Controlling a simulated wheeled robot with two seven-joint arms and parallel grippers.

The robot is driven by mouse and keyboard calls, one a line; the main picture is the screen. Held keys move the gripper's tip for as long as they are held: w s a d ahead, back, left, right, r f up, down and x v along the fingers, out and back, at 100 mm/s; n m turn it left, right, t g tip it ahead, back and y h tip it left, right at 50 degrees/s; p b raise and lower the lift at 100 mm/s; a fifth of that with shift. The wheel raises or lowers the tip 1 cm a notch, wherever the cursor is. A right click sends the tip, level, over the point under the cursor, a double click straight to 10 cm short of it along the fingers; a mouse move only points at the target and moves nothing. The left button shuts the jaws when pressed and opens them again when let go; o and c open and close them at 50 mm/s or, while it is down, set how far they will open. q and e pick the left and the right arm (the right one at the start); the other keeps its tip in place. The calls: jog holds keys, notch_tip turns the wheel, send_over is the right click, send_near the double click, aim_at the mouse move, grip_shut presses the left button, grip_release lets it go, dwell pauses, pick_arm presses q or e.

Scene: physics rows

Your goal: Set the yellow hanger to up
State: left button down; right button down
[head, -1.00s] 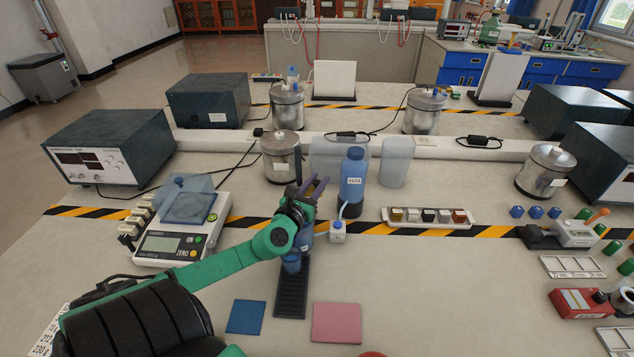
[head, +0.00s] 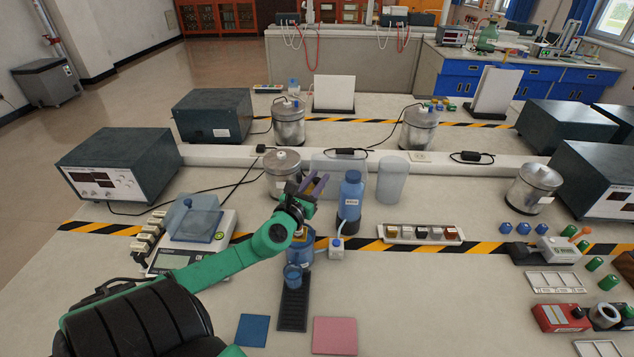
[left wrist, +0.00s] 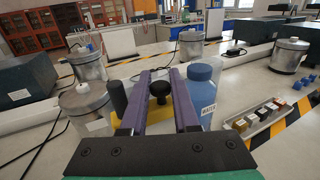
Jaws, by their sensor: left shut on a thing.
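My left gripper (head: 316,184) reaches in from the left, over the middle of the bench. Its two purple fingers also show in the left wrist view (left wrist: 158,88). A yellow part, likely the yellow hanger (left wrist: 128,107), shows between and beside the fingers in the left wrist view, with a round black knob (left wrist: 160,88) above it. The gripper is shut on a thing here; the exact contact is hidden. In the head view the hanger is mostly hidden by the gripper, and whether it is up I cannot tell. My right gripper is not in view.
A blue bottle (head: 350,197) stands close to the right of the gripper. A metal canister (head: 280,184) is close behind on the left.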

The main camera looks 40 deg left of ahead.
pick_arm(q)
jog(key=shift+r, duration=0.8)
jog(key=shift+a+f, duration=0.1)
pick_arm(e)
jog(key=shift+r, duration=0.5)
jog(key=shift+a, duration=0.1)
pick_arm(q)
jog(key=c, duration=0.9)
grip_release()
jog(key=shift+f, duration=0.1)
